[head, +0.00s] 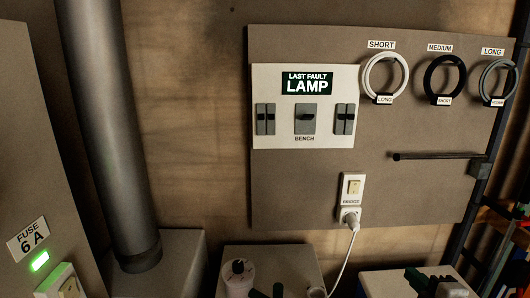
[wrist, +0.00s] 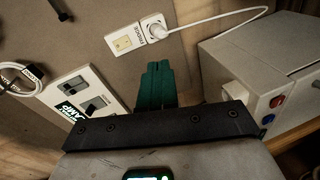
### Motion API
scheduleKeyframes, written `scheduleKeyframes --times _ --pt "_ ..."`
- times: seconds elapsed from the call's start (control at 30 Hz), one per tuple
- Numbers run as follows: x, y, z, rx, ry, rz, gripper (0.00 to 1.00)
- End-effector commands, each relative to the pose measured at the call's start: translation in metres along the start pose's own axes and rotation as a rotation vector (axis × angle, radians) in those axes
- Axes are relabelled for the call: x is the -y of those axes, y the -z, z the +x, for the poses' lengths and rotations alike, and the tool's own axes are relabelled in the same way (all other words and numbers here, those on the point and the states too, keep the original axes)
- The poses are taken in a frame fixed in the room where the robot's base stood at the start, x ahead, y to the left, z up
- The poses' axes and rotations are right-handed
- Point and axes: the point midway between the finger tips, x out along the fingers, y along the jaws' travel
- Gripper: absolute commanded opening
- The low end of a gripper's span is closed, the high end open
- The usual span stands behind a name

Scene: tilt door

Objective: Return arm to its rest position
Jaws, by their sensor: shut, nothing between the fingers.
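My gripper (wrist: 158,68) shows in the wrist view, its two green fingers pressed together with nothing between them. It points toward the grey board (wrist: 75,25) and touches nothing that I can make out. In the head view I cannot surely pick out my gripper.
The board (head: 300,190) carries a lamp switch panel (head: 305,135), several hanging cable rings (head: 385,75), a horizontal rod (head: 435,156) and a socket with a plugged white cord (head: 349,216). A grey pipe (head: 110,140) stands left. A fuse box (head: 35,190) shows a green light. A grey box (wrist: 260,75) stands right in the wrist view.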

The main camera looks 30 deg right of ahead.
Motion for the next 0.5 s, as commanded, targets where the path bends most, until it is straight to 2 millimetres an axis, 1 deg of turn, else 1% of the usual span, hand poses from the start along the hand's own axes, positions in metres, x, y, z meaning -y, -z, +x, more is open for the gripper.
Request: scheduleKeyframes --times 0.17,0.37,0.47,0.5 --pt "0.032 0.026 0.002 -0.039 0.123 0.111 0.0" --pt "0.083 0.062 -0.005 -0.055 0.325 0.283 0.0" --pt "0.119 0.086 -0.017 -0.034 0.476 0.397 0.0" --pt "0.136 0.096 -0.025 -0.011 0.548 0.449 0.0"
